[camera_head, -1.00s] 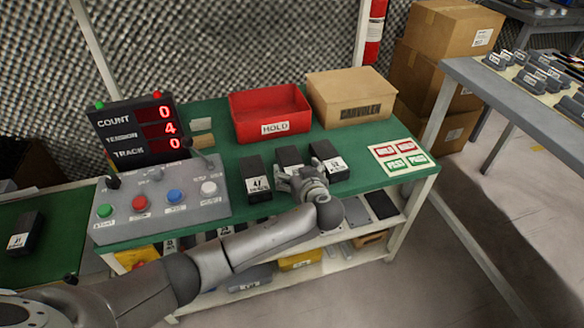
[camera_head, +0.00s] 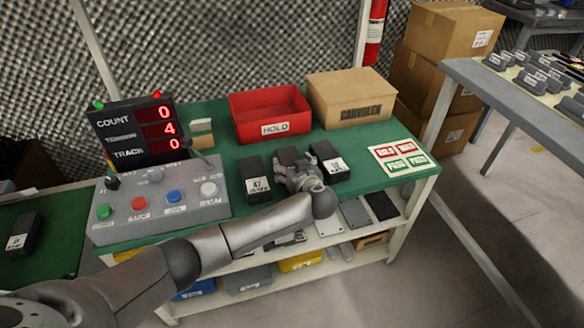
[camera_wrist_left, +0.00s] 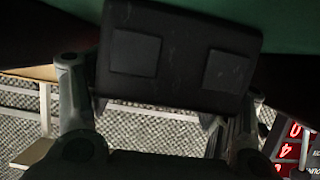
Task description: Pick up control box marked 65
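Three black control boxes stand in a row on the green table. The left box (camera_head: 256,178) has a white label that seems to read 47. The right box (camera_head: 329,161) has a white label whose number is too small to read surely. The middle box (camera_head: 288,155) is partly covered by my left gripper (camera_head: 300,178), so its label is hidden. In the left wrist view a black box (camera_wrist_left: 183,60) with two square patches fills the upper middle. The left gripper's fingers (camera_wrist_left: 160,125) are spread wide near it; no firm grip shows. My right gripper is not in view.
A grey button panel (camera_head: 160,205) and a counter display (camera_head: 140,130) stand left. A red HOLD bin (camera_head: 270,112) and a cardboard box (camera_head: 350,98) stand behind. Printed cards (camera_head: 403,158) lie right. Another black box (camera_head: 25,235) lies on the far-left surface.

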